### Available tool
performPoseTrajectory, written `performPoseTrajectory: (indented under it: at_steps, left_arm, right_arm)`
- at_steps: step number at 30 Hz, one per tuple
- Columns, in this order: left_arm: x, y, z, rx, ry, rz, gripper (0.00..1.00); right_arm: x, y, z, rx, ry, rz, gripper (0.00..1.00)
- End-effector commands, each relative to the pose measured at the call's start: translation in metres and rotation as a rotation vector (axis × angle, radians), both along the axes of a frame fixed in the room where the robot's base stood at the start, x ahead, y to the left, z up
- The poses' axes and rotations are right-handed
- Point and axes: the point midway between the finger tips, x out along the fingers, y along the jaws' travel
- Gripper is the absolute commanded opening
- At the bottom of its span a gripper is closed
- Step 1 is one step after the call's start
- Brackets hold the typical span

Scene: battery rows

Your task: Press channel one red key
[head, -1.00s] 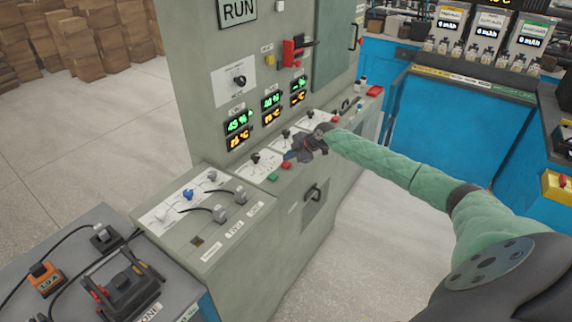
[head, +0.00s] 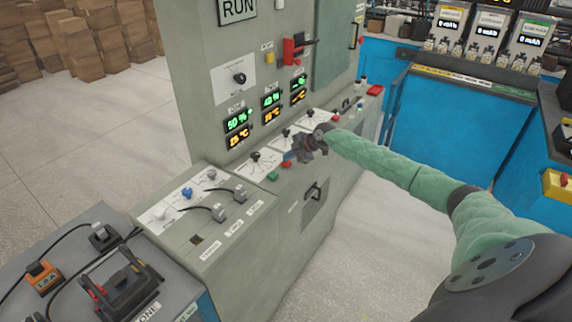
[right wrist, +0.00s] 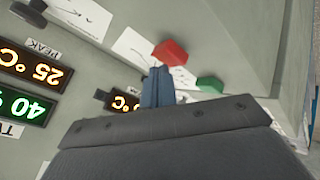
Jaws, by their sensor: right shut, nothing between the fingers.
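The red key (head: 286,164) of the leftmost channel is on the sloping panel of the grey cabinet, beside a green key (head: 272,176). My right gripper (head: 288,157) is shut and empty, its tips close behind the red key. In the right wrist view, the closed fingers (right wrist: 157,86) point towards the red key (right wrist: 170,52), with the green key (right wrist: 210,85) to its right. I cannot tell whether the tips touch the red key. My left gripper is out of view.
Lit green and orange displays (head: 237,121) are on the upright face above the panel. Dials (head: 255,157) sit close around my gripper. A handle (head: 314,191) sticks out of the cabinet front. A grey bench with a battery-like unit (head: 128,287) is at lower left.

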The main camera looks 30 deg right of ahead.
Motion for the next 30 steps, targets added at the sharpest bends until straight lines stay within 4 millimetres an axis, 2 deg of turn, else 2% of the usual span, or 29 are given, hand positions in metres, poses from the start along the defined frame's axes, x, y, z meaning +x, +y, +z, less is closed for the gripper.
performPoseTrajectory:
  at_steps: [30]
  left_arm:
    - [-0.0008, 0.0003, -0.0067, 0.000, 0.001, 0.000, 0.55]
  right_arm:
    - [0.0000, 0.0000, -0.0059, 0.000, 0.000, 0.000, 0.00]
